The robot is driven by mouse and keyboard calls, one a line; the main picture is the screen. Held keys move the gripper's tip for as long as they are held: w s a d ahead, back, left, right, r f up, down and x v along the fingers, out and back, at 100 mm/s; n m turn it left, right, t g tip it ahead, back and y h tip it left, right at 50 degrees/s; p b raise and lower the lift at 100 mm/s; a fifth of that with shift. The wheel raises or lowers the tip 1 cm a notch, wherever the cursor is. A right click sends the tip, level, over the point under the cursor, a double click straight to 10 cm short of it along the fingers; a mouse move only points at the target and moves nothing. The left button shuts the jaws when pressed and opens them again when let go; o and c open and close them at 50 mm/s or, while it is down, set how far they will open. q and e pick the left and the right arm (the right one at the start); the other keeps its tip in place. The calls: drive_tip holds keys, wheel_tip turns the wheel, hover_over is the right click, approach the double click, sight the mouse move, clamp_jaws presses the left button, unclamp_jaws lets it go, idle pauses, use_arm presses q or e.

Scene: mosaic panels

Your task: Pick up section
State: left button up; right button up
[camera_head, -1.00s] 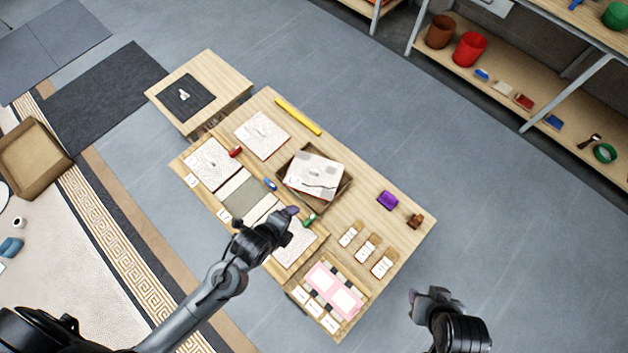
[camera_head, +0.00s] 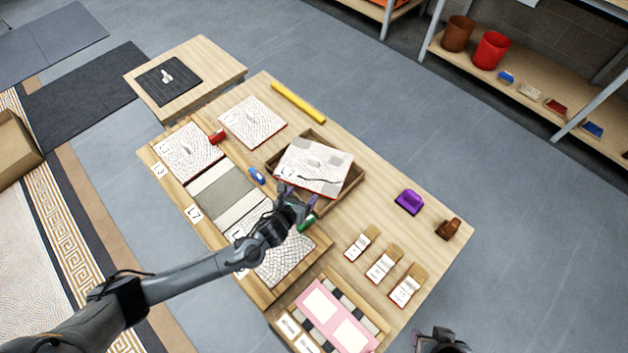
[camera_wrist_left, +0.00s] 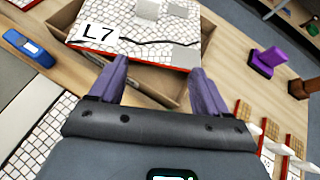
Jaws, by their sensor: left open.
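In the left wrist view the section (camera_wrist_left: 190,31) shows the label L7 and a red edge. The box (camera_wrist_left: 150,77) shows below its edge. My left gripper (camera_head: 298,198) is open and empty at the near side of the box. In the left wrist view its purple fingers (camera_wrist_left: 158,72) point at the section's near edge, with a gap between them. My right gripper (camera_head: 440,340) is only partly visible at the bottom edge.
Other mosaic panels (camera_head: 252,121) lie left of the box, some in a wooden frame. A blue item (camera_head: 257,176), a green item (camera_head: 306,223) and a red item (camera_head: 217,137) lie nearby. A purple block (camera_head: 409,202) and small sample cards (camera_head: 383,264) are to the right.

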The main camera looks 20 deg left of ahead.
sight(313, 162)
use_arm(q)
drive_tip(key=shift+m+t, duration=0.3)
drive_tip(key=shift+t, duration=0.1)
drive_tip(key=w+f+b, duration=0.1)
drive_tip(key=w+a+f+b, duration=0.1)
drive_tip(key=w+f+b, duration=0.1)
drive_tip(key=w+b, duration=0.1)
drive_tip(key=shift+a, duration=0.35)
drive_tip(key=shift+t, duration=0.5)
drive_tip(key=w+b, duration=0.4)
drive_tip(key=w, duration=0.1)
drive_tip(key=w+b, duration=0.1)
drive_tip(key=w, duration=0.2)
drive_tip(key=shift+a+f+b, duration=0.1)
drive_tip(key=shift+a+b, duration=0.2)
drive_tip(key=shift+b, duration=0.1)
drive_tip(key=shift+w+f, duration=0.15)
drive_tip(key=shift+w, duration=0.4)
drive_tip(key=shift+w+f+b, duration=0.35)
drive_tip(key=shift+b, duration=0.3)
drive_tip(key=b+x, duration=0.2)
drive_tip(key=x, duration=0.1)
drive_tip(key=shift+f, duration=0.1)
drive_tip(key=shift+w+d+b, duration=0.1)
drive_tip(key=shift+w+b, duration=0.25)
drive_tip(key=shift+w, duration=0.25)
use_arm(e)
wheel_tip(313, 162, down, 16)
drive_tip(key=shift+f, duration=0.15)
